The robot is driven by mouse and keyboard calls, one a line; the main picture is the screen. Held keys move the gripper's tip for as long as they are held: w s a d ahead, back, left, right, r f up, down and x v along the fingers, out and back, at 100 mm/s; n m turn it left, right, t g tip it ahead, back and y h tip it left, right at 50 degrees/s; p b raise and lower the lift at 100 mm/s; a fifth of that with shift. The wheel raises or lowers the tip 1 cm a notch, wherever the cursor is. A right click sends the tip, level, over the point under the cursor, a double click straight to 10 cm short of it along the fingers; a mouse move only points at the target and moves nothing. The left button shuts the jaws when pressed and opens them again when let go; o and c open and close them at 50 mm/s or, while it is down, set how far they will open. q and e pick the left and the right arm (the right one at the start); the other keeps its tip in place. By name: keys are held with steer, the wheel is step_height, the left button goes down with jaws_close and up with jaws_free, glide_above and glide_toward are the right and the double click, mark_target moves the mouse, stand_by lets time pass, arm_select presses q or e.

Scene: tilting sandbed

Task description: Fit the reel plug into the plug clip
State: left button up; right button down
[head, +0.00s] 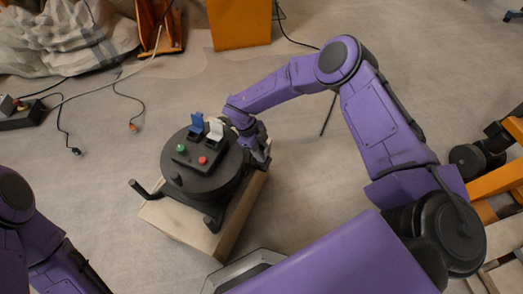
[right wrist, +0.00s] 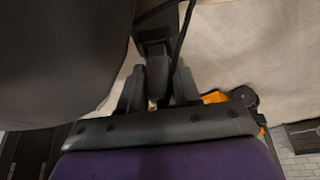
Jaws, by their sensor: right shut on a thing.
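The black reel (head: 180,178) lies flat on a pale box, with a green button, a red button and two raised lids, one blue and one white, on its top. My right gripper (head: 262,157) points down at the reel's right side. In the right wrist view, my right gripper (right wrist: 158,88) is shut on the dark reel plug (right wrist: 156,80), beside the reel's big dark wall (right wrist: 60,55). A dark block (right wrist: 155,38) sits directly beyond the plug; I cannot tell whether it is the plug clip or whether they are joined. My left gripper is out of view.
The pale box (head: 185,228) stands on the floor under the reel. The reel's feet and handle (head: 140,188) stick out at left and front. Loose cables (head: 132,110) lie on the floor at left. An orange wooden frame (head: 500,185) stands at right.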

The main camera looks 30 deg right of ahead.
mark_target(264, 148)
stand_by(0.4)
steer(key=shift+r+p, duration=2.1)
steer(key=shift+r, duration=0.3)
steer(key=shift+f, duration=0.1)
steer(key=shift+f+b, duration=1.1)
steer(key=shift+f, duration=0.45)
steer(key=shift+f+b, duration=0.45)
steer(key=shift+f, duration=0.35)
